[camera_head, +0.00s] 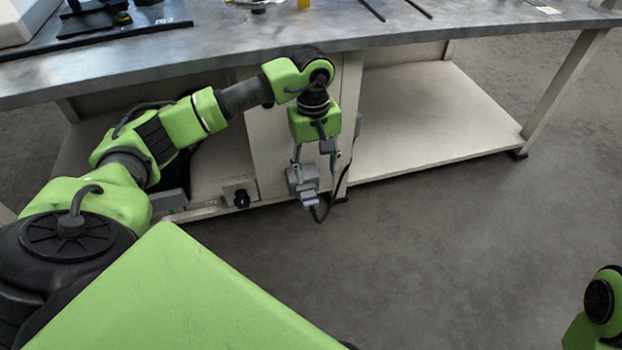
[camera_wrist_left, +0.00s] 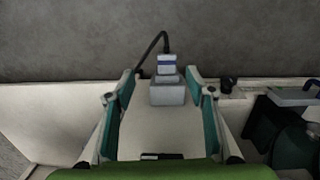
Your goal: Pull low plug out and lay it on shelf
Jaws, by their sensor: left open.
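A grey plug (camera_head: 309,198) with a black cable sits at a grey socket box (camera_head: 300,178) low on the front of the bench's beige panel. My left gripper (camera_head: 315,166) points down above the plug and box. Its teal fingers (camera_wrist_left: 160,80) are open, one on each side, with gaps visible in the wrist view. The lower shelf (camera_head: 430,112) is a bare beige board to the right. My right gripper is out of view.
The grey benchtop (camera_head: 400,30) overhangs the panel and shelf. A second low fitting with a black knob (camera_head: 241,199) is left of the plug. The bench leg (camera_head: 565,85) bounds the shelf at right. Floor in front is clear.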

